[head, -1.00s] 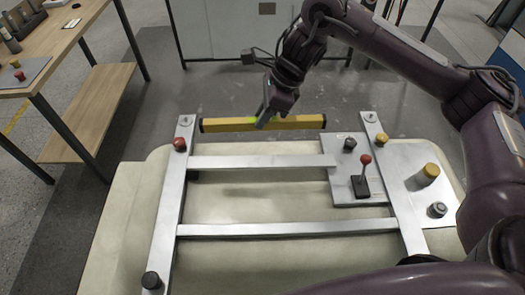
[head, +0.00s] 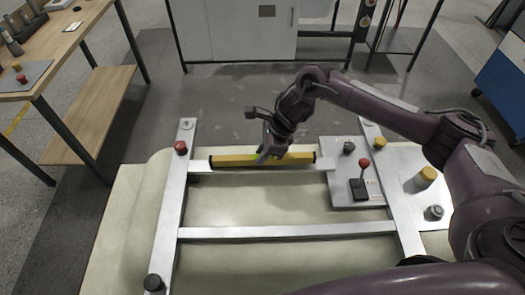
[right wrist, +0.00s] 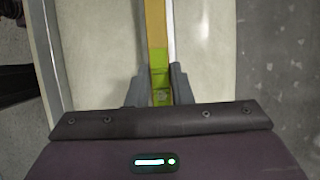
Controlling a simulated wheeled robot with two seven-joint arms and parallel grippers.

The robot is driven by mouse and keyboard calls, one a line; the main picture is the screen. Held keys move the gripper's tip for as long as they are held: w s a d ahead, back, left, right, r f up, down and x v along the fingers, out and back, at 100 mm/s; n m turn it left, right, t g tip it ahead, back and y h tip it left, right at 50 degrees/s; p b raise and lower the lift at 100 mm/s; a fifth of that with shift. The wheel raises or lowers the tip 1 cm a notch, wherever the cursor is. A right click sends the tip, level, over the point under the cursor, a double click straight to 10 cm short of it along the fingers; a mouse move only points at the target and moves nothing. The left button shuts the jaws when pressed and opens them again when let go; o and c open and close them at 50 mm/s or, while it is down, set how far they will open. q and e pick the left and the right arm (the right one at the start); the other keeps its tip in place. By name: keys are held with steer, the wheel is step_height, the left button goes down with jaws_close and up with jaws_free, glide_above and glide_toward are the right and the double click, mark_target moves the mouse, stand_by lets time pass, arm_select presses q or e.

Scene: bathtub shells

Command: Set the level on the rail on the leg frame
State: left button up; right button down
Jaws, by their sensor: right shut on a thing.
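The level (head: 235,160) is a long yellow bar with black ends. My right gripper (head: 266,154) is shut on it near its middle. In the right wrist view, the two fingers (right wrist: 159,92) close on a green part of the level (right wrist: 157,35). The leg frame (head: 172,220) is silver, with two side bars and two crossbars. The level lies along its far rail (head: 200,167) and covers much of it. A thin light strip shows beside the level in the right wrist view. I cannot tell whether the level touches the rail. My left gripper is not in view.
The frame lies on a cream tub shell (head: 125,215). A plate with a red-knobbed lever (head: 364,163) stands right of the level. A wooden table (head: 60,40) is at left.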

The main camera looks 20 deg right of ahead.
steer(key=shift+f+b, duration=0.2)
steer(key=shift+b, duration=0.15)
steer(key=c, duration=1.3)
jaws_free()
steer(key=shift+r+p, duration=0.45)
steer(key=shift+p, duration=0.1)
steer(key=b+v, duration=0.2)
steer(key=v, duration=0.9)
steer(key=shift+d+r, duration=0.15)
steer(key=shift+r, duration=0.15)
